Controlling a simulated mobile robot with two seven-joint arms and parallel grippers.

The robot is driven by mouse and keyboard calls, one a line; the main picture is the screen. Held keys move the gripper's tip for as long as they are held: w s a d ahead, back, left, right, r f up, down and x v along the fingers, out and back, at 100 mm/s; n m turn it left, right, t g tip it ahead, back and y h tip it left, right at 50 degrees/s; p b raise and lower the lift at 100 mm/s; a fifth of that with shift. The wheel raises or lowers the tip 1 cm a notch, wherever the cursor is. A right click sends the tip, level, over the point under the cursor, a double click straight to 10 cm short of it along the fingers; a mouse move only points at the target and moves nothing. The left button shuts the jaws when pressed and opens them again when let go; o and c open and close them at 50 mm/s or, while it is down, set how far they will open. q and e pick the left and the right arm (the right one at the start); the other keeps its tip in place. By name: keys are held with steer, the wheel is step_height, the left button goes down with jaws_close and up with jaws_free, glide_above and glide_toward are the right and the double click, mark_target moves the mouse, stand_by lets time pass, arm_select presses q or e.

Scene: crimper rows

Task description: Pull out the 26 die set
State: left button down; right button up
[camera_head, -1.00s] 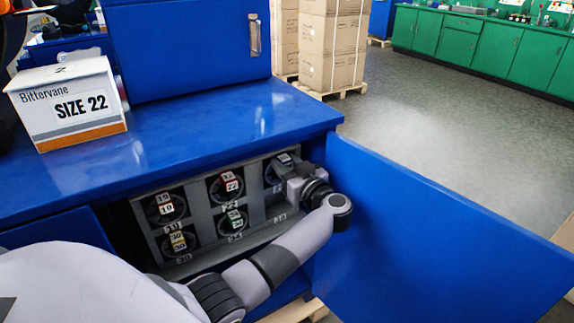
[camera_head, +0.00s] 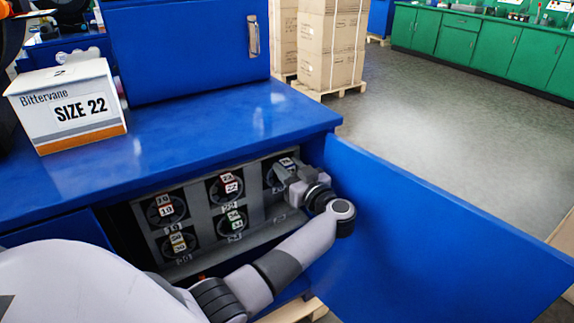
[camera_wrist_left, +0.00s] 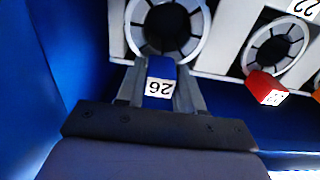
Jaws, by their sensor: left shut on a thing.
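The 26 die set shows as a blue block with a white 26 label (camera_wrist_left: 160,87), upside down in the left wrist view. In the head view its labelled end (camera_head: 287,163) shows at the upper right opening of the rack. My left gripper (camera_wrist_left: 159,92) is shut on it, one finger on each side. In the head view this gripper (camera_head: 291,177) is in front of that opening and partly hides it. A dark round opening (camera_wrist_left: 167,28) with a light ring lies just behind the block. My right gripper is not in view.
The grey rack (camera_head: 201,203) holds other tagged die sets, among them a red-tagged 22 (camera_head: 231,185). An open blue door (camera_head: 430,235) stands right of my arm. The blue worktop (camera_head: 215,125) overhangs the rack and carries a SIZE 22 box (camera_head: 68,105).

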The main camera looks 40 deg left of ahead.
arm_select(q)
steer(key=shift+p+v, duration=1)
steer(key=shift+v, duration=0.95)
steer(key=shift+s+d+r+p, duration=0.15)
steer(key=shift+d+p, duration=0.1)
steer(key=shift+d, duration=0.2)
steer(key=shift+s+d+r+p, duration=0.1)
steer(key=shift+s+d+p, duration=0.1)
steer(key=shift+d, duration=0.2)
steer(key=shift+p+v, duration=0.4)
steer(key=shift+v, duration=0.75)
steer(key=shift+a, duration=0.1)
